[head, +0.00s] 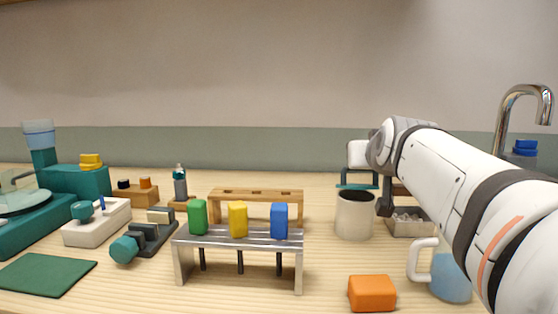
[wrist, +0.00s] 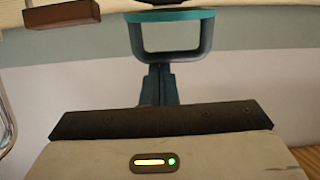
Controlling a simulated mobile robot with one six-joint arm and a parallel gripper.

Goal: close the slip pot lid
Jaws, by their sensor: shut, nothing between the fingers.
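A cream cylindrical pot (head: 355,220), which looks like the slip pot, stands upright right of centre in the head view. Its rim shows, but I cannot make out a separate lid on it. My gripper (wrist: 158,72) is shut and empty in the wrist view, its fingers together. Beyond the fingertips is a dark loop (wrist: 134,40) joined to a flat teal piece (wrist: 190,15). The teal piece also shows in the head view (head: 357,186), just above and behind the pot's rim. I cannot tell whether it belongs to the pot or whether the fingers touch it.
A metal rack (head: 240,243) with green, yellow and blue blocks stands left of the pot. An orange block (head: 372,293) and a blue-and-white mug (head: 450,280) are in front. A grey tray (head: 410,228) is to the right, and a tap (head: 508,110) behind my arm.

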